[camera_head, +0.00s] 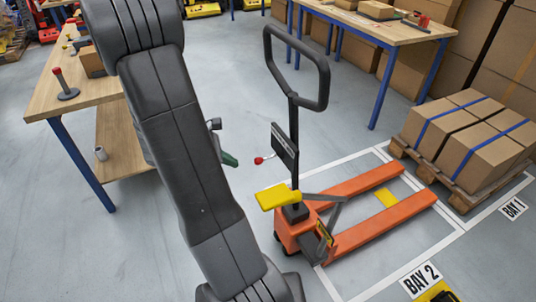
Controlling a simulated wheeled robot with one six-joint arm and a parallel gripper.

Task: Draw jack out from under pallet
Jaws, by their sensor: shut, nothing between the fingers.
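The orange pallet jack (365,226) stands on the floor right of centre, with two forks pointing to the upper right. Its forks lie bare on the floor, with no pallet over them. A wooden pallet (428,174) with strapped cardboard boxes (470,140) stands to the right, apart from the forks. My gripper (228,158) shows only in part, as a dark and green piece behind my arm, left of the jack and apart from it. It is shut and empty.
White lines mark floor bays; signs read BAY 1 (514,208) and BAY 2 (420,279). A workbench (80,100) stands left, another (385,30) at the back right. Large cartons (480,50) stack behind. Grey floor (235,60) is open between the benches.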

